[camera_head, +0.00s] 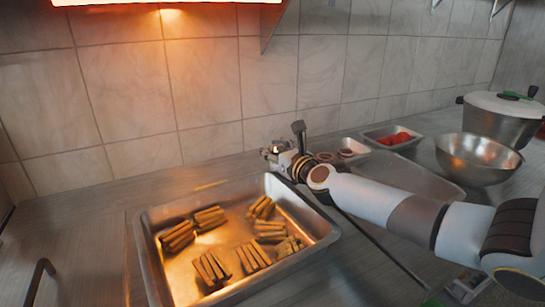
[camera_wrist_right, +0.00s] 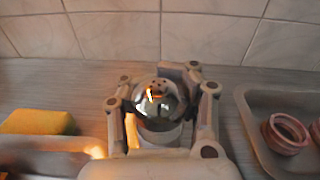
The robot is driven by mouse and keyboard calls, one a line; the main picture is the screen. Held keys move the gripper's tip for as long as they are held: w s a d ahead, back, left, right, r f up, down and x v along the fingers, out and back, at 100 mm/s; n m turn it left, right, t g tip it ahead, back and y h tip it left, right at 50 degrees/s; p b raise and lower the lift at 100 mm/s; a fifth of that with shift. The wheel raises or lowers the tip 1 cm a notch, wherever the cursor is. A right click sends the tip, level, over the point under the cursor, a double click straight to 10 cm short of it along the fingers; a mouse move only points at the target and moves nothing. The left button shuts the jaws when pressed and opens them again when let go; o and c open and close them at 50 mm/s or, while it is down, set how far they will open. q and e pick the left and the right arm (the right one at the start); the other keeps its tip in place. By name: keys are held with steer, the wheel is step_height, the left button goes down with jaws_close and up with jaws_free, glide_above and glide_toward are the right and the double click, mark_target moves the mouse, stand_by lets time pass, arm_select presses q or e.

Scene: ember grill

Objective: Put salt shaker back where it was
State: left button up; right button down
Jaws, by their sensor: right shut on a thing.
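The salt shaker (camera_wrist_right: 157,100) has a shiny domed metal top with small holes and a pale body. It stands upright between the two fingers of my right gripper (camera_wrist_right: 160,112) in the right wrist view, and the gripper is shut on it. In the head view my right gripper (camera_head: 277,153) is at the back of the counter, just behind the far right corner of the large tray. The shaker is small and hard to make out there. Whether its base touches the counter is hidden. My left gripper is not in view.
A large metal tray (camera_head: 329,232) holds several bundles of fries. To the right are a tray of red food (camera_head: 392,137), an empty tray (camera_head: 410,180), a steel bowl (camera_head: 478,160) and a lidded pot (camera_head: 502,118). A yellow block (camera_wrist_right: 38,122) lies left of the shaker. The tiled wall is close behind.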

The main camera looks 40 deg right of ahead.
steer(key=shift+r, duration=0.1)
steer(key=c, duration=0.9)
jaws_free()
steer(key=shift+c, duration=0.2)
steer(key=p+v, duration=0.1)
steer(key=v, duration=1.1)
steer(key=shift+s, duration=0.1)
